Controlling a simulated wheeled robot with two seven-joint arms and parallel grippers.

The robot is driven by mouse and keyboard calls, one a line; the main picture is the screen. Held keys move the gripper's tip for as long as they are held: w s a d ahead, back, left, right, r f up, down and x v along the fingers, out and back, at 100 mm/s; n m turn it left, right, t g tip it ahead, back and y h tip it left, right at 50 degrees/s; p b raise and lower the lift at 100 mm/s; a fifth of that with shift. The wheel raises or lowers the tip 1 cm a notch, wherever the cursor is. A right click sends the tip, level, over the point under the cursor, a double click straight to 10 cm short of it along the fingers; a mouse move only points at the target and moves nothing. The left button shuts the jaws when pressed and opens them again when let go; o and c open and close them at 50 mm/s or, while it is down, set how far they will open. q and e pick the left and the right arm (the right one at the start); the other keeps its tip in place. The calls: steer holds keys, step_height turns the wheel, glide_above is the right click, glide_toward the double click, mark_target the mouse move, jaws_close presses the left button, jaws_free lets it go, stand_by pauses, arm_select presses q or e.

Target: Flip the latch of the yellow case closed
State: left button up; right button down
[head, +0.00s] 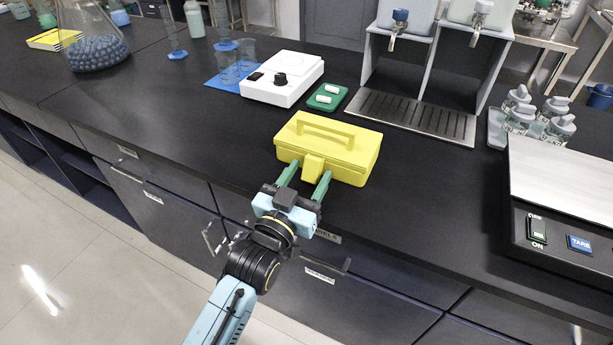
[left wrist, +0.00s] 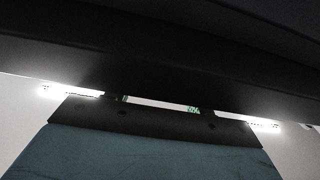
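The yellow case (head: 350,148) stands on the black bench top, lid down, with a handle on top. Its yellow latch (head: 313,167) sticks out from the front face; I cannot tell its exact angle. My left gripper (head: 306,180) is at the front of the case. Its two green fingers are spread apart, one on each side of the latch, with a gap between them. The left wrist view is mostly dark, with small green bits of the fingers (left wrist: 192,109), and the case cannot be made out there. My right gripper is not in view.
A white stirrer (head: 283,80) and a green tray (head: 327,97) with white pieces stand behind the case. A metal drip tray (head: 412,117) is behind right, and a balance (head: 570,185) stands at right. The bench front edge runs under my left arm.

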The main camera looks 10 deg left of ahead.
arm_select(q)
steer(key=shift+s+a+f, duration=0.1)
steer(key=shift+s, duration=0.15)
steer(key=p+v, duration=0.1)
steer(key=v, duration=1.1)
steer(key=shift+s, duration=0.4)
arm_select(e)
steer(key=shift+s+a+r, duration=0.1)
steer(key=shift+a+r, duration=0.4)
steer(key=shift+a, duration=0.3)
arm_select(q)
steer(key=shift+a+f, duration=0.1)
